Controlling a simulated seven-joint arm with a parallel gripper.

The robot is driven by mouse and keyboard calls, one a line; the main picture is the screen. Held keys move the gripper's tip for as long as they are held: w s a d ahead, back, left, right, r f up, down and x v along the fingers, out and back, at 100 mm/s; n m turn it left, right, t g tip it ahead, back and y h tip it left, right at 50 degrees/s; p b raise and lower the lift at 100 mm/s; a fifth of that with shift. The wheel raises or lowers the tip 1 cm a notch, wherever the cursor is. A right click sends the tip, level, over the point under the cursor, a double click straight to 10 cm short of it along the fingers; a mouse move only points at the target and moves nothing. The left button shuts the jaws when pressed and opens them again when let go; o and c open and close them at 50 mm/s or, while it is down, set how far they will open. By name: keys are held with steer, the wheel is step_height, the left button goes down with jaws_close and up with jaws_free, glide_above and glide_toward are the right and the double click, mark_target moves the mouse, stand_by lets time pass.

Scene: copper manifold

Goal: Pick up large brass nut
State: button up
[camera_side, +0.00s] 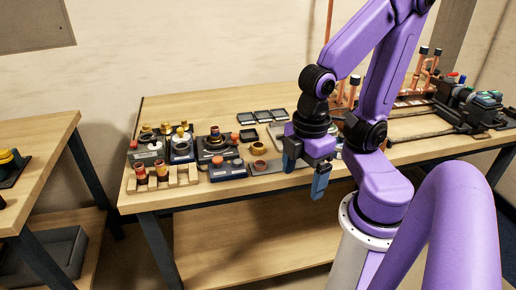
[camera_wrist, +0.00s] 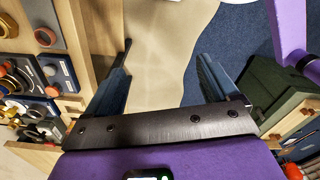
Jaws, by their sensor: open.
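I cannot tell for sure which piece is the large brass nut. My gripper (camera_side: 305,174) is open and empty, to the right of the ring at the bench's front edge. In the wrist view its two blue fingers (camera_wrist: 165,62) stand wide apart, with only floor and a pale surface between them.
Several fixtures with knobs and caps crowd the bench left of my gripper, including a blue block (camera_side: 227,171) and a wooden rack (camera_side: 162,182). Dark trays (camera_side: 262,116) lie behind. Copper pipework (camera_side: 424,70) stands at the right. Open space lies before the bench edge.

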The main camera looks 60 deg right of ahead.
steer(key=shift+c, duration=0.6)
steer(key=w+r, duration=0.1)
steer(key=w, duration=0.7)
step_height(320, 180, up, 2)
glide_above(258, 143)
steer(key=s+a, duration=0.1)
steer(key=a, duration=0.1)
steer(key=shift+n, duration=0.5)
step_height(258, 143, down, 17)
steer(key=shift+s+d+r, duration=0.1)
steer(key=shift+r, duration=0.05)
